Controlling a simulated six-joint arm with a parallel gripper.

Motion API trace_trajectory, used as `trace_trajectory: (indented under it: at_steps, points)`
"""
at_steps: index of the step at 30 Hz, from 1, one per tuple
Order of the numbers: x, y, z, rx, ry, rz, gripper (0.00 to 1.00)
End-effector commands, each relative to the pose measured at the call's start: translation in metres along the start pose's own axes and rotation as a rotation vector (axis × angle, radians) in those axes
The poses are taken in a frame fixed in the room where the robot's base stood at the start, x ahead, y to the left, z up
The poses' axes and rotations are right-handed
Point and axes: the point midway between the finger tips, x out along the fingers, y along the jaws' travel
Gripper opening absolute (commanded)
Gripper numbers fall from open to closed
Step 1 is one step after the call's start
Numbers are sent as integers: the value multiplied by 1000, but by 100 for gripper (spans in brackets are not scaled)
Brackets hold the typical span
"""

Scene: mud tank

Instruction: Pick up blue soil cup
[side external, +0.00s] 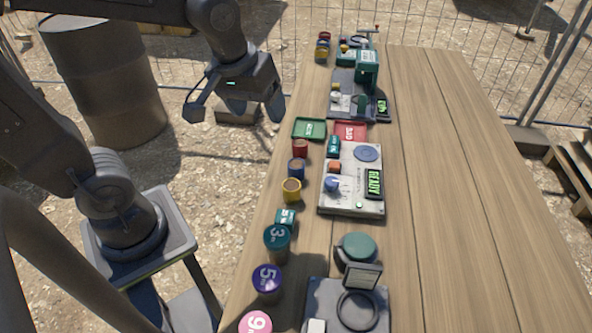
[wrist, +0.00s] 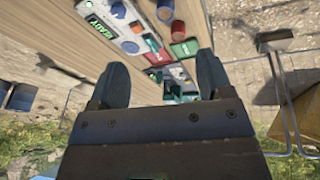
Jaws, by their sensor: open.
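The blue soil cup (side external: 297,169) stands upright near the left edge of the wooden table, between a red cup (side external: 300,149) and a yellow cup (side external: 291,189). Brown soil shows in its top. In the wrist view a blue cup (wrist: 165,10) shows small at the top edge, partly cut off, beside the red cup (wrist: 179,29). My gripper (side external: 232,108) is open and empty, in the air off the table's left side, up and to the left of the cups in the side view. Both fingers (wrist: 163,76) show spread apart in the wrist view.
A grey device with a READY display (side external: 374,184) stands right of the cups. Green (side external: 309,128) and red (side external: 350,131) trays lie behind them. Several numbered lidded jars (side external: 267,281) stand nearer along the edge. The table's right half is clear. A barrel (side external: 105,80) stands on the ground.

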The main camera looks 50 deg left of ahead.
Motion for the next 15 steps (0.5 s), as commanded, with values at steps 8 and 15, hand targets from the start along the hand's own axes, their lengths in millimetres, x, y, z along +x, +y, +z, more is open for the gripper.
trace_trajectory:
  at_steps: [8,15]
  points:
    - [73,15,-48,-501,-155,-141,73]
    - [112,18,-63,-725,-198,-220,73]
